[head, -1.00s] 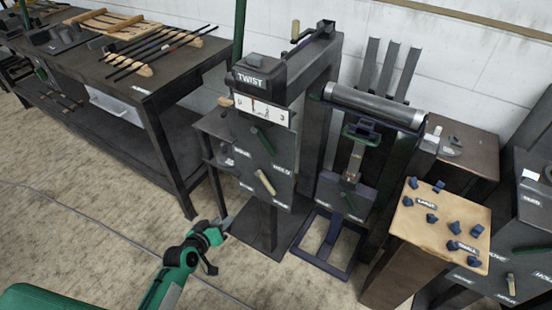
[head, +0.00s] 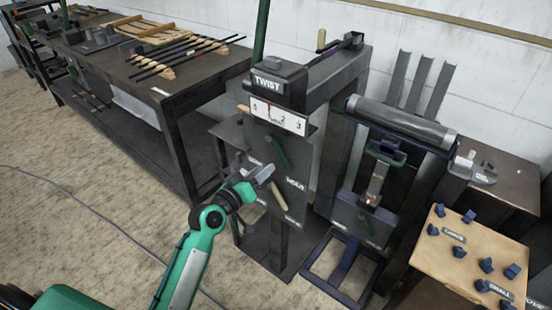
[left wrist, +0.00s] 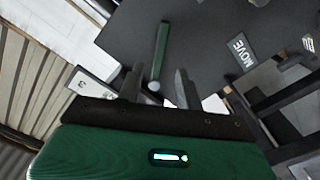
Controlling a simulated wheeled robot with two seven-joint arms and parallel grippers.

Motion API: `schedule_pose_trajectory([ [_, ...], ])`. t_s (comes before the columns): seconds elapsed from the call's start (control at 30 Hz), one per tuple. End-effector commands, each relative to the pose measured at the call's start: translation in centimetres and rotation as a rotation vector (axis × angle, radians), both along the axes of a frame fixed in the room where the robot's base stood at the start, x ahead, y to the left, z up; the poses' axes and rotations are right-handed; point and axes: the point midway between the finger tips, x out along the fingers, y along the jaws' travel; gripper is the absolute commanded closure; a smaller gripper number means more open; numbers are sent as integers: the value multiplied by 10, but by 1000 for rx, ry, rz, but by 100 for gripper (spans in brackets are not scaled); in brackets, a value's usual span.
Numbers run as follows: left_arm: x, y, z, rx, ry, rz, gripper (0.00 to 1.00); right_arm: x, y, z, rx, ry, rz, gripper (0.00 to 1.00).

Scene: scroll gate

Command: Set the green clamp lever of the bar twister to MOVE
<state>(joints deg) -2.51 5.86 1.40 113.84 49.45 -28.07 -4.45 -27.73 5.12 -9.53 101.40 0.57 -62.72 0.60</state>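The bar twister is a dark machine with a TWIST block (head: 268,84) and a white numbered scale (head: 277,115). Its green clamp lever (head: 279,152) slants down to the right on the front plate, toward the label on the right (head: 296,183). My left gripper (head: 266,174) is at the plate, just below and left of the lever. In the left wrist view, the gripper's fingers (left wrist: 158,87) are apart, with the green lever (left wrist: 161,50) beyond the gap and the MOVE label (left wrist: 239,52) to its right. I cannot tell whether they touch it. My right gripper is out of view.
A beige lever (head: 275,199) sits low on the same plate, close to my gripper. A roller machine (head: 395,122) stands to the right, and a tan-topped stand (head: 450,270) with blue knobs is at front right. A dark workbench (head: 180,100) is behind left.

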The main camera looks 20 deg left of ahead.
Motion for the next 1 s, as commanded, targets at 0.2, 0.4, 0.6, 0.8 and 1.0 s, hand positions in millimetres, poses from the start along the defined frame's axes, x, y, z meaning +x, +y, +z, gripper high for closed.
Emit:
schedule_pose_trajectory([
  [0.2,37,-14,1,-2,1,-1,64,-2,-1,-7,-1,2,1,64],
  [0.4,57,-21,0,1,2,-1,64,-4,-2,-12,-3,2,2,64],
  [0.6,62,-23,0,1,2,-1,64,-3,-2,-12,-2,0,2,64],
  [0.8,62,-23,-1,1,2,-1,66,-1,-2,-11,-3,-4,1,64],
  [1.0,62,-23,-1,1,2,-1,100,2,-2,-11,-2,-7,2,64],
])
